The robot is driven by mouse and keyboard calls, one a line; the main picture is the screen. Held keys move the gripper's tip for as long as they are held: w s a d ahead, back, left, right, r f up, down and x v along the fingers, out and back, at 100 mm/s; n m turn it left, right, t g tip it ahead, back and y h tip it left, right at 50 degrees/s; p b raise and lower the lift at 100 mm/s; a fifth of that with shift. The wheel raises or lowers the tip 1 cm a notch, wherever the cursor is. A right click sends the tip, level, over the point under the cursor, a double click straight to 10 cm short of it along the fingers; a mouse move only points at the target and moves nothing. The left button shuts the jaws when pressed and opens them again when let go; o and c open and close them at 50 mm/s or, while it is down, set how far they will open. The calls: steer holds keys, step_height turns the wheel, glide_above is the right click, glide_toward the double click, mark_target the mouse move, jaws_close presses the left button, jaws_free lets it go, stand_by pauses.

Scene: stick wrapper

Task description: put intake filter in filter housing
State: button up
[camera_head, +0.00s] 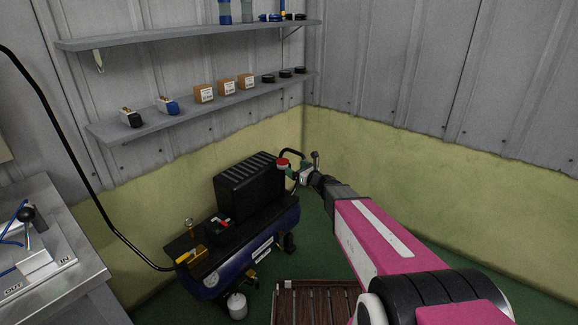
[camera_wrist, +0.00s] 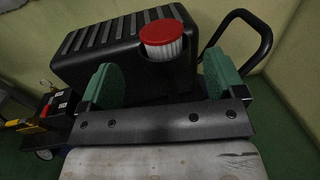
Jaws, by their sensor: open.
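The intake filter (camera_wrist: 165,42) is a white pleated cylinder with a red cap. In the wrist view it stands nearly upright in a black round holder, which looks like the filter housing (camera_wrist: 168,72), at the end of the black ribbed compressor cover. Its lower part is hidden in the holder. In the head view its red cap (camera_head: 283,162) shows at the cover's right end. My gripper (camera_wrist: 160,72) is open, with its green finger pads apart on either side of the holder and nothing held between them. My gripper (camera_head: 298,175) also shows beside the red cap in the head view.
The blue-tank compressor (camera_head: 260,232) stands on the green floor by the wall. Its black handle (camera_wrist: 262,30) curves close to my right finger. A wooden slatted pallet (camera_head: 310,302) lies in front. A metal bench (camera_head: 75,265) is at left; wall shelves (camera_head: 200,110) hold small parts.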

steer(key=s+d+f+n+g+h, duration=0.25)
steer(key=s+n+g, duration=0.25)
steer(key=s+n, duration=0.4)
steer(key=s+d+f+n+g+h, duration=0.1)
steer(key=s+d+f+n+g, duration=0.15)
steer(key=s+n+g, duration=0.4)
steer(key=s+d+f+n+g+h, duration=0.1)
steer(key=s+d+f+n+h, duration=0.1)
steer(key=s+d+n+h, duration=0.7)
steer(key=s+d+n, duration=0.2)
steer(key=s+d, duration=0.1)
steer(key=shift+n, duration=0.35)
steer(key=shift+g, duration=0.25)
